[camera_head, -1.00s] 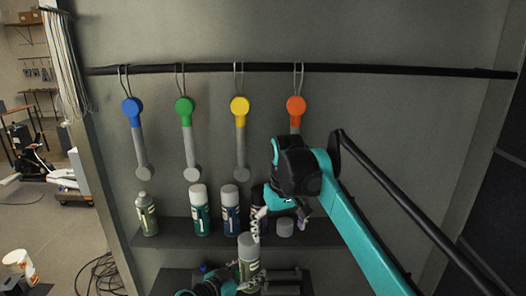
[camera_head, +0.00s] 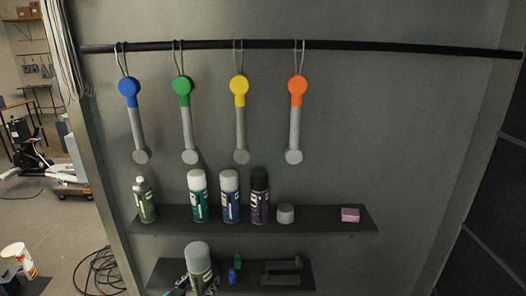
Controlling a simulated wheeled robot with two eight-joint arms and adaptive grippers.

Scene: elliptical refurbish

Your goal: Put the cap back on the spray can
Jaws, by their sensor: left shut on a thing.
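My left gripper (camera_head: 197,284) is at the bottom edge, mostly cut off, and shut on a spray can (camera_head: 200,268) with a grey top. That can is upright in front of the lower shelf (camera_head: 163,272). A loose grey cap (camera_head: 285,214) sits on the upper shelf (camera_head: 325,222), right of the dark can. An olive-green can (camera_head: 146,203) with a narrow bare top stands at that shelf's left end. White-capped green (camera_head: 198,200) and blue (camera_head: 229,199) cans and a dark-capped can (camera_head: 259,198) stand between them. My right gripper is out of view.
A pink block (camera_head: 350,215) lies at the right of the upper shelf. Small blue (camera_head: 232,276) and green (camera_head: 237,262) items and a dark grey fixture (camera_head: 282,271) are on the lower shelf. Several coloured-head tools hang from a black rail (camera_head: 350,45).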

